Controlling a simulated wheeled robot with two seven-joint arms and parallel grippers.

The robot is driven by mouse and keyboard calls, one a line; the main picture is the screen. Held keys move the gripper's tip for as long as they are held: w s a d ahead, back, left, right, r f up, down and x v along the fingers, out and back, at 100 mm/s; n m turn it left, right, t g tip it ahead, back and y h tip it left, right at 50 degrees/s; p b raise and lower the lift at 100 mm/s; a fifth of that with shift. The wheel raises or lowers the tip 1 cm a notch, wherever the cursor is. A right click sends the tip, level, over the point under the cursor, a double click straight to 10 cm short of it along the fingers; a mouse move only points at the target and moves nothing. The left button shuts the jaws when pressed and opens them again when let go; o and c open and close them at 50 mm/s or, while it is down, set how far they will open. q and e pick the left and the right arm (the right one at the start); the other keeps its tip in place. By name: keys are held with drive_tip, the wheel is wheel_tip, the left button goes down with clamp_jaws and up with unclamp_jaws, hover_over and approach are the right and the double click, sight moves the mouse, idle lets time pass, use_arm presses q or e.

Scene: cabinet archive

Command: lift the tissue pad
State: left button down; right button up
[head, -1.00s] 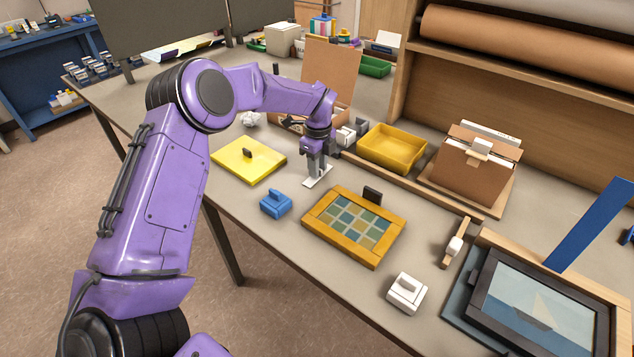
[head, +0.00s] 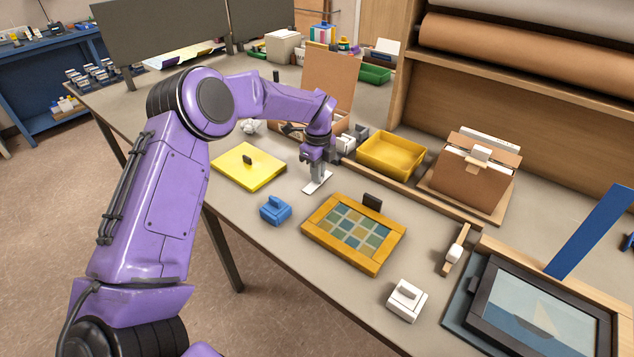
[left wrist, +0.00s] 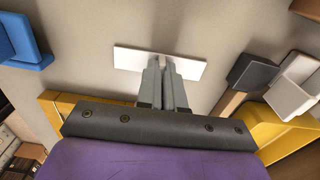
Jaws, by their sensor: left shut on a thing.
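The tissue pad appears to be the thin white rectangular plate (head: 312,188) under my left gripper, between the yellow board and the framed tile panel. My left gripper (head: 318,178) points down at it. In the left wrist view the white pad (left wrist: 133,58) lies flat across the fingertips, and my left gripper (left wrist: 161,64) is shut on a small grip at its middle. The fingers hide most of that grip. The pad looks at table level; I cannot tell any gap beneath it. My right gripper is not in view.
A yellow board (head: 249,166) lies left, a blue block (head: 275,210) in front, and a wood-framed tile panel (head: 353,234) to the right. A yellow tray (head: 390,155) stands behind a wooden rail. A white block (head: 407,299) sits near the front edge.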

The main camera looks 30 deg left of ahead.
use_arm(q)
drive_tip(key=shift+r+p, duration=1.2)
drive_tip(key=shift+r, duration=1.35)
